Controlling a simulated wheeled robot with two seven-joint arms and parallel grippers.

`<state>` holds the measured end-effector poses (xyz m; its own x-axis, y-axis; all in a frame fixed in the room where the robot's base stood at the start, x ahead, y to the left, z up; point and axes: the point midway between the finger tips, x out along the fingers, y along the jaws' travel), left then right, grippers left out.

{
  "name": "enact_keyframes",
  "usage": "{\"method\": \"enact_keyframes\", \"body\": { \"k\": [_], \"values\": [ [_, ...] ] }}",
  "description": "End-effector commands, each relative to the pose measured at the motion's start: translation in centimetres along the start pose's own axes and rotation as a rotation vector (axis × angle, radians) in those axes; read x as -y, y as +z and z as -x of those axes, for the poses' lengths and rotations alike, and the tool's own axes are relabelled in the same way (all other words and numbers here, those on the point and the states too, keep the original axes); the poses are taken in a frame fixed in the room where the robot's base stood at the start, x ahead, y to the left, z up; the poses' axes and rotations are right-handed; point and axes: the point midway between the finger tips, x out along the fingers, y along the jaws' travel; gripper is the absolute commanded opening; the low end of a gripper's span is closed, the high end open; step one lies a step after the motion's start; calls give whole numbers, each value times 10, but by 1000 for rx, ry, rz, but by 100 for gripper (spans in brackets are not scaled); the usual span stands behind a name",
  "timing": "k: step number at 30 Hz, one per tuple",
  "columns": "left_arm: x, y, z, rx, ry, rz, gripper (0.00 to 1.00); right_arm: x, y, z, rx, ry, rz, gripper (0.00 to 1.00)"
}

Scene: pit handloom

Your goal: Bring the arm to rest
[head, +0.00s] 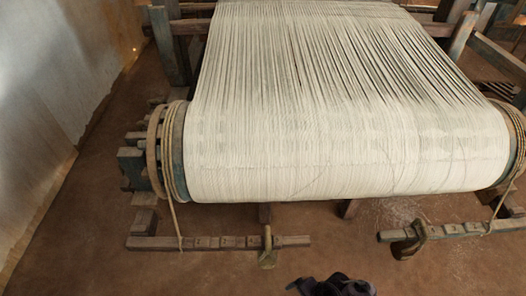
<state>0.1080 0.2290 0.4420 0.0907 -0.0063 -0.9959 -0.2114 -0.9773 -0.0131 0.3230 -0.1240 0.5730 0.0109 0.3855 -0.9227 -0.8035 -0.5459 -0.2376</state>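A dark gripper (302,284), most likely my right one, shows at the bottom edge, right of the middle. Only its top part is in the picture, and its fingers are too small and dark to tell open from shut. It is over the floor, in front of the loom and apart from the cloth roll. Nothing can be made out in it. My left gripper is not in view.
The loom's wide roll of pale warp (345,150) fills the middle. A roped wheel (160,150) is at its left end. Low wooden bars (215,243) and (460,230) lie in front. The brown floor (190,275) is clear; a pale wall (45,110) stands left.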

Motion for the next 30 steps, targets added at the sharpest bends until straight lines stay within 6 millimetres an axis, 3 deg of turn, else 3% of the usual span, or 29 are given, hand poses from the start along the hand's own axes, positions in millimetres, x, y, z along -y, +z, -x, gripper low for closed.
{"method": "enact_keyframes", "body": {
  "k": [1,6,12,15,18,21,30],
  "values": [
    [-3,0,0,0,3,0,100,-23,4,-16,-10,8,72,100],
    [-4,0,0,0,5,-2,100,-96,5,-55,-94,51,391,100],
    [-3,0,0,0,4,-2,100,-190,8,-77,-188,192,800,100],
    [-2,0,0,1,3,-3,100,-226,9,-79,-211,269,967,100],
    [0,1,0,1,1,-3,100,-250,10,-78,-221,325,1080,100],
    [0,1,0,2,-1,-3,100,-260,10,-77,-224,355,1140,100],
    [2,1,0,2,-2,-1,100,-262,10,-77,-224,361,1155,100]
  ]
}}
